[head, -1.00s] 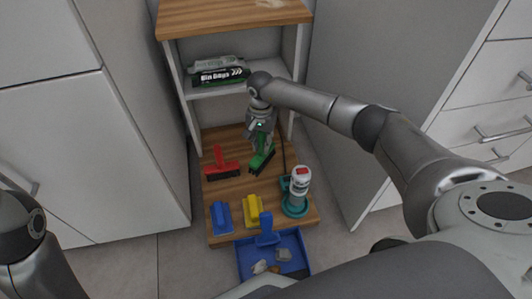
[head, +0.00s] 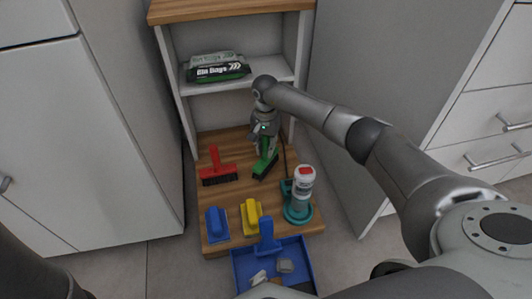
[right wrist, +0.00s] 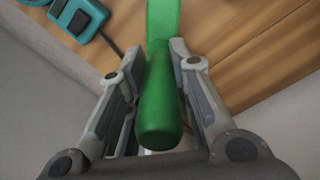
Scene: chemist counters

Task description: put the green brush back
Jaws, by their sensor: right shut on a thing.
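The green brush (head: 265,165) is at the back right of the low wooden shelf board (head: 232,203), with its dark bristles down at the board. Whether the bristles touch the wood I cannot tell for sure. My right gripper (head: 265,138) is shut on the brush's upright green handle. In the right wrist view the green handle (right wrist: 160,108) lies between the two fingers of my right gripper (right wrist: 160,60). My left gripper is not in view; part of my left arm shows at the lower left.
A red brush (head: 218,170) stands left of the green one. A blue brush (head: 217,225), a yellow brush (head: 251,217) and a bottle in a teal holder (head: 299,197) are nearer the front. Bin bags (head: 216,69) lie on the shelf above.

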